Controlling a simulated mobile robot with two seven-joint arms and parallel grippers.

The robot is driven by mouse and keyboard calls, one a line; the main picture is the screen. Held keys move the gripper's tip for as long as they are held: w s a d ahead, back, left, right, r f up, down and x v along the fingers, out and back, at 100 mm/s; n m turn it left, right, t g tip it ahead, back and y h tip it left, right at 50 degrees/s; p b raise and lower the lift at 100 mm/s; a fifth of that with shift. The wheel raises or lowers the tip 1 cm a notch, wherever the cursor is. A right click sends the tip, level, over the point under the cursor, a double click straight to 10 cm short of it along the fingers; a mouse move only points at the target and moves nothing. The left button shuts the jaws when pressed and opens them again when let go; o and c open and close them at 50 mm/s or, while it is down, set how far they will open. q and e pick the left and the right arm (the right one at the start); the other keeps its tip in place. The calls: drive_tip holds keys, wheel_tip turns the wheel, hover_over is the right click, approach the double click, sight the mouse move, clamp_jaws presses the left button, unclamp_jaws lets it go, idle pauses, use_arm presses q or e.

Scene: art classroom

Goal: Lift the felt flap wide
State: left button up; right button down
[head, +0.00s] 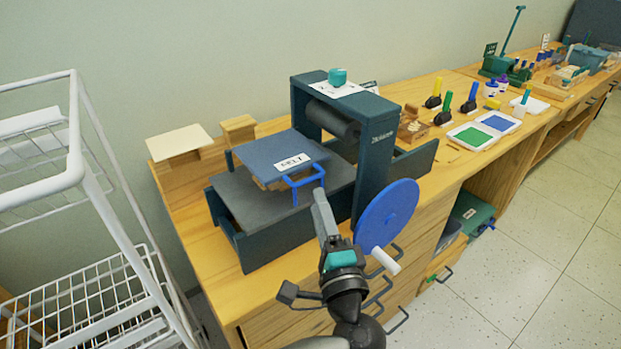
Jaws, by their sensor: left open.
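The felt flap (262,152) is a flat blue panel with a white label reading FELT (293,162). It sits on the grey bed (245,203) of the dark press, close to level, with wooden pieces showing under its front edge. A bright blue loop handle (305,181) sticks out from its front right. My left gripper (321,203) comes up from below, open, with its grey finger just below and right of the handle. Whether it touches the handle I cannot tell. My right gripper is not in view.
The press frame (365,170) with its dark roller (333,122) stands right behind the flap. A blue crank wheel (388,215) with a white knob is right of my gripper. A white wire rack (90,260) stands at left. Ink trays (475,138) lie farther right.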

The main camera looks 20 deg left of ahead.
sight(311, 178)
use_arm(q)
drive_tip(key=x, duration=0.7)
drive_tip(key=shift+w+a, duration=0.1)
drive_tip(key=shift+w, duration=0.1)
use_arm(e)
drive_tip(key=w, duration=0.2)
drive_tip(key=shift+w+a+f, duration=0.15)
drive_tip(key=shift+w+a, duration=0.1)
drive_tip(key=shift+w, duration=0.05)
use_arm(q)
drive_tip(key=shift+c, duration=0.4)
clamp_jaws()
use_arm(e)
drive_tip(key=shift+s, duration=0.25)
